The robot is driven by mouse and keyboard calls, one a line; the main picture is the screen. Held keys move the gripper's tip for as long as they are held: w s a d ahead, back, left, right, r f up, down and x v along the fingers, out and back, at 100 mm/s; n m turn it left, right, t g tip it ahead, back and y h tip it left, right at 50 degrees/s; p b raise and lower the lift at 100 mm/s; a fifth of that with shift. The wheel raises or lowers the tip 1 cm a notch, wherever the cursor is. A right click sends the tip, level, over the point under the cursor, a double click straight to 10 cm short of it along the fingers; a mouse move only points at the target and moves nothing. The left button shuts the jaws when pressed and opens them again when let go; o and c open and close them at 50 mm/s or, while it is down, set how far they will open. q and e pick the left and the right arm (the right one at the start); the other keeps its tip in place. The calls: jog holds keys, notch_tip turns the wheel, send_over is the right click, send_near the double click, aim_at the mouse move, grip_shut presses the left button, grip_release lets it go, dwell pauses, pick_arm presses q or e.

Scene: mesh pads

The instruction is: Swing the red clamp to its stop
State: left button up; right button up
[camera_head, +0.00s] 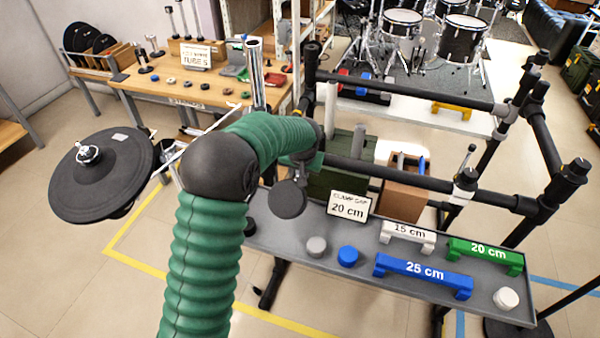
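I cannot make out a red clamp on the black tube rack (400,176); part of the rack is behind my arm. My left arm, in a green ribbed sleeve, rises from the bottom and bends toward the left end of the rack. My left gripper (297,172) is a dark shape at the arm's end, by the lower tube. Its fingers are not clear, and contact cannot be told. A dark round disc (288,199) shows just below it. My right gripper is not in view.
A grey tray (310,262) holds a blue 25 cm bar (422,272), a green 20 cm bar (485,254), a white 15 cm bar (407,234) and round caps. A "20 cm" sign (348,206) stands behind. A black drum pad (105,178) is at left.

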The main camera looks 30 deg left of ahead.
pick_arm(q)
jog(key=shift+a+f, duration=0.15)
jog(key=shift+a, duration=0.3)
jog(key=c, duration=0.5)
jog(key=shift+w+d, duration=0.1)
jog(key=shift+d, duration=0.35)
grip_shut()
jog(key=shift+a, duration=0.1)
jog(key=shift+a, duration=0.1)
